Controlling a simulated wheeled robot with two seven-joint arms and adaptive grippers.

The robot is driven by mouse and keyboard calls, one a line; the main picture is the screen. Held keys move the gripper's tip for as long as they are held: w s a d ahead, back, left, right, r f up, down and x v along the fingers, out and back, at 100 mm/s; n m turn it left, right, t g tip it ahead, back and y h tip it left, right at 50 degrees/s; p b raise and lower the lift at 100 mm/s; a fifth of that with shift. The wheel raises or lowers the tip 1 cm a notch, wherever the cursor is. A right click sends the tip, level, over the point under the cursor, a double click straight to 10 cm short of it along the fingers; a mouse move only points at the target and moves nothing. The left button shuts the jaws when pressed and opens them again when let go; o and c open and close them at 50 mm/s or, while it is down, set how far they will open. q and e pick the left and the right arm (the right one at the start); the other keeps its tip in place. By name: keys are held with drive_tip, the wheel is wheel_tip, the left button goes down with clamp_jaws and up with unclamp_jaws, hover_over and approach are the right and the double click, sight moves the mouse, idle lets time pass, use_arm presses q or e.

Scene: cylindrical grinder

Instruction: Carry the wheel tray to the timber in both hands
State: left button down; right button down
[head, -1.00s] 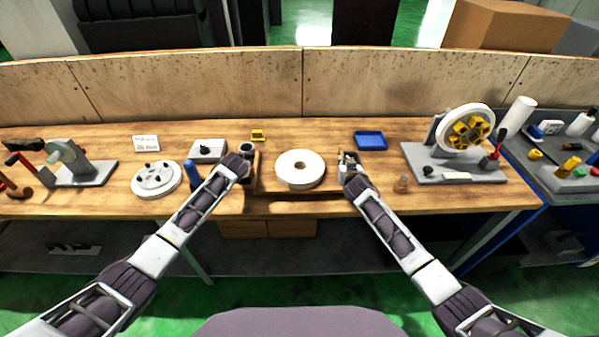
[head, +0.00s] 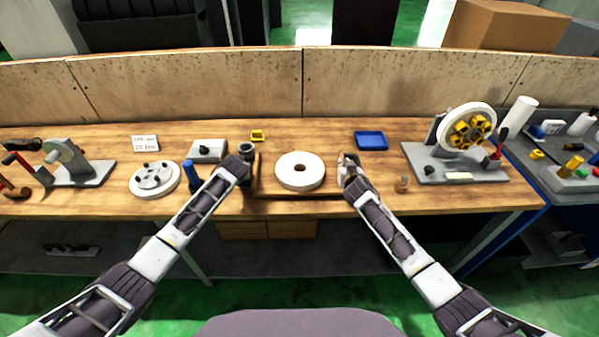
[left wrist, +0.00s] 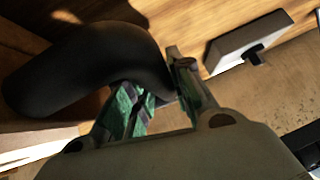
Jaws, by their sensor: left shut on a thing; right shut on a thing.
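The wheel tray (head: 285,194) is a flat wooden tray at the middle front of the bench, with a thick white grinding wheel (head: 300,171) lying flat on it. My left gripper (head: 246,162) is at the tray's left end. In the left wrist view its green-lined fingers (left wrist: 162,92) are shut on a black curved handle (left wrist: 90,65). My right gripper (head: 347,166) is shut at the tray's right end; its handle is mostly hidden by the fingers. The tray looks level, close above or on the bench top; I cannot tell which. I cannot single out the timber.
A grey block with a black knob (head: 207,150), a blue bottle (head: 192,177) and a white flanged disc (head: 154,179) are left of the tray. A blue bin (head: 371,140) and a wheel stand (head: 455,165) are right.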

use_arm(q)
drive_tip(key=shift+w+f+b, duration=0.1)
drive_tip(key=shift+f+b, duration=0.6)
drive_tip(key=shift+b, duration=0.2)
use_arm(e)
drive_tip(key=shift+w+f, duration=0.15)
drive_tip(key=shift+f, duration=0.4)
use_arm(q)
drive_tip(key=c, duration=1.7)
unclamp_jaws()
drive_tip(key=shift+f, duration=0.3)
use_arm(e)
drive_tip(key=c, duration=1.9)
unclamp_jaws()
drive_tip(key=shift+f, duration=0.35)
use_arm(q)
drive_tip(key=o, duration=0.4)
drive_tip(key=shift+s+r, duration=0.2)
drive_tip(key=shift+s, duration=0.1)
use_arm(e)
drive_tip(key=o, duration=0.4)
drive_tip(key=shift+s+r, duration=0.15)
drive_tip(key=shift+s, duration=0.2)
use_arm(q)
drive_tip(key=shift+o, duration=0.2)
use_arm(e)
drive_tip(key=shift+o, duration=0.2)
